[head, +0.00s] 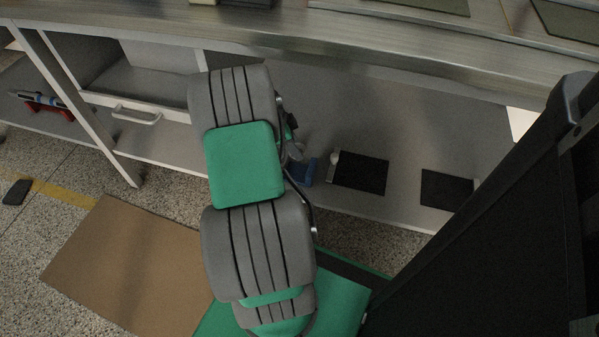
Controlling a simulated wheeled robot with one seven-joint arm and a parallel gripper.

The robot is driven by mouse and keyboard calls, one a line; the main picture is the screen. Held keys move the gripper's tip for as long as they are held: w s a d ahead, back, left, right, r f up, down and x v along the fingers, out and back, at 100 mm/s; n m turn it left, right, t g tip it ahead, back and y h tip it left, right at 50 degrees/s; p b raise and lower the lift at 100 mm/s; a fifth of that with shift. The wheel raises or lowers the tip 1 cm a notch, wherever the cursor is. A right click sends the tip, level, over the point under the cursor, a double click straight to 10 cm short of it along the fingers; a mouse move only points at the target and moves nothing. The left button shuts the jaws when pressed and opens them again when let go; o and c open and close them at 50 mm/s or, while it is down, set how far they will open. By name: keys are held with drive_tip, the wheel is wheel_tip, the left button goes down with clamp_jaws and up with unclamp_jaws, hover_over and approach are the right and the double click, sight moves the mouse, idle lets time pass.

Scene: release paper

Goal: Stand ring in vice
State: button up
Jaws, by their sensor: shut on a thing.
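A small blue object (305,173) stands on the lower shelf just right of my arm; it may be the vice, but it is partly hidden and too small to be sure. I cannot make out a ring. My grey and green arm reaches over the shelf and covers the middle of the view. My gripper's fingers are hidden behind the arm, so what they hold does not show. Small dark and grey parts show at the arm's right edge, too unclear to name.
The workbench top (400,55) overhangs the lower shelf (400,208). Two dark plates, one left (358,173) and one right (447,189), lie on the shelf. A drawer unit (150,135) is left. A brown mat (130,265) and a black object (17,192) lie on the floor.

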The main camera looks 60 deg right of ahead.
sight(301, 172)
drive_tip(key=shift+m+y, duration=0.3)
drive_tip(key=shift+m, duration=0.4)
drive_tip(key=f+b, duration=0.1)
drive_tip(key=f, duration=0.2)
drive_tip(key=f+b, duration=0.2)
drive_tip(key=f, duration=0.2)
drive_tip(key=f+b, duration=0.2)
drive_tip(key=f, duration=0.1)
drive_tip(key=shift+s+d+f, duration=0.1)
drive_tip(key=shift+s+f, duration=0.05)
drive_tip(key=shift+s, duration=0.15)
drive_tip(key=o, duration=1)
drive_tip(key=shift+o, duration=0.2)
drive_tip(key=p+v, duration=0.3)
drive_tip(key=v, duration=0.4)
drive_tip(key=shift+p, duration=0.35)
drive_tip(key=shift+w+r, duration=0.2)
drive_tip(key=shift+r, duration=0.15)
